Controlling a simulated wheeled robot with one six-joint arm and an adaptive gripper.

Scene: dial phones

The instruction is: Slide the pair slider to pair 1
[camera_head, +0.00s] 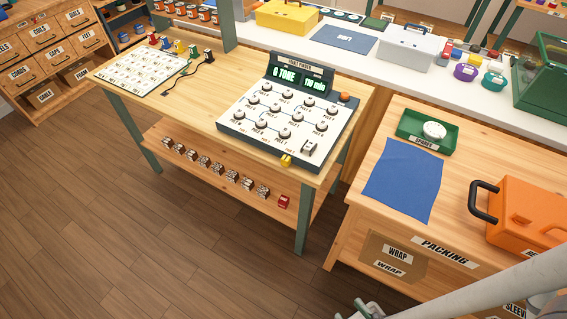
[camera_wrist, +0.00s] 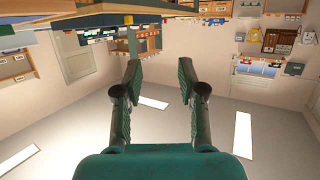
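A dark console (camera_head: 284,124) with a white top stands on the wooden bench, with rows of dark knobs. Its raised display (camera_head: 299,78) shows green text, which seems to read "6 TONE" on the left. A small light block with a dark part (camera_head: 309,147) sits at the console's front right corner, and a yellow piece (camera_head: 286,160) is at its front edge. I cannot tell which of them is the pair slider, nor its setting. My gripper (camera_wrist: 158,70) is open and empty in the wrist view, pointing at the room's wall and ceiling. In the head view, part of it shows at the bottom edge, far from the console.
A printed sheet (camera_head: 140,65) and colored plugs lie left of the console. The lower shelf (camera_head: 215,172) holds several small blocks. At right, the packing table carries a blue cloth (camera_head: 403,180), a green tray (camera_head: 411,138) and an orange case (camera_head: 528,212). My arm crosses the lower right.

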